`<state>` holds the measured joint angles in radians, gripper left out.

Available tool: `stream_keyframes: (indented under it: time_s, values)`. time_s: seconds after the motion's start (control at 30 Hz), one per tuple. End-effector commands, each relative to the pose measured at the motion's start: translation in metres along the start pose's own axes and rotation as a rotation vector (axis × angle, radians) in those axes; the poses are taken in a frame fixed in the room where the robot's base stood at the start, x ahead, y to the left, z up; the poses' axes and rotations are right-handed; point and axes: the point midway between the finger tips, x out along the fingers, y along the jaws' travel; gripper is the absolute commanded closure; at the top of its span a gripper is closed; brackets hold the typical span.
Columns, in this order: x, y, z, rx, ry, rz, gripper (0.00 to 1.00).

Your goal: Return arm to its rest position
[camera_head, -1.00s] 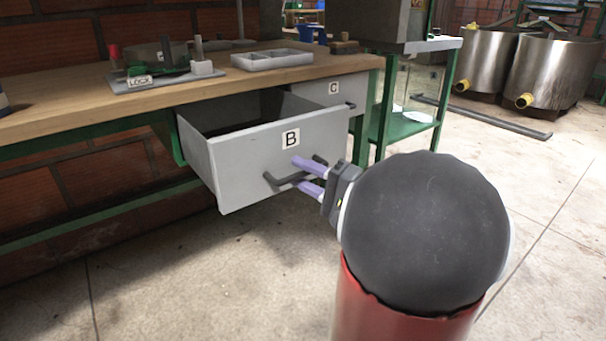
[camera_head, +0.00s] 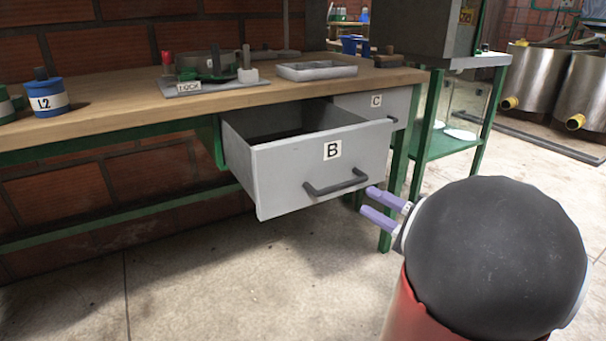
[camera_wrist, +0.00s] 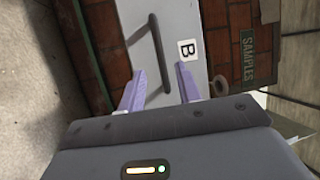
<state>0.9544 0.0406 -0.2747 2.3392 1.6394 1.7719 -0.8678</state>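My gripper (camera_head: 375,204) is at the lower right of drawer B in the head view, with its two purple fingers apart and nothing between them. It is clear of the dark handle (camera_head: 336,184) of the grey drawer B (camera_head: 290,167). The drawer stands pulled out from the workbench. In the wrist view, the fingers (camera_wrist: 160,82) are spread, and the handle (camera_wrist: 160,52) and drawer front (camera_wrist: 198,15) lie beyond them. My arm rises from the lower right of the head view.
The wooden workbench (camera_head: 120,115) carries a grey tray (camera_head: 316,70), a lock fixture (camera_head: 210,78) and a blue L2 container (camera_head: 47,98). Closed drawer C (camera_head: 376,101) and a green-framed stand (camera_head: 455,145) are to the right. The concrete floor (camera_head: 230,285) in front is open.

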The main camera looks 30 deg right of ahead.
Motion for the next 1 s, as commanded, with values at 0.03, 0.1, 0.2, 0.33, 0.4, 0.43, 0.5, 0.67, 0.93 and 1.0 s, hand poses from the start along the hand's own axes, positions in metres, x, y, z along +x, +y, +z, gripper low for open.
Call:
stream_keyframes:
  time_s: [0.03,0.1,0.2,0.33,0.4,0.43,0.5,0.67,0.93,1.0]
  values:
    - [0.000,0.000,0.000,0.000,0.000,0.000,0.66]
    - [0.000,0.000,0.000,0.000,-0.001,0.000,0.66]
    - [0.007,-0.001,0.008,0.009,-0.030,0.020,0.66]
    - [0.037,-0.003,0.052,0.052,-0.189,0.142,0.66]
    - [0.056,-0.003,0.095,0.070,-0.331,0.275,0.66]
    - [0.061,-0.002,0.117,0.070,-0.400,0.349,0.66]
    - [0.065,0.003,0.167,0.034,-0.552,0.545,0.66]
    - [0.040,0.008,0.233,-0.230,-0.758,0.954,0.66]
    - [0.021,-0.023,0.232,-0.877,-0.721,1.219,0.66]
    - [0.024,-0.031,0.229,-0.978,-0.693,1.218,0.66]
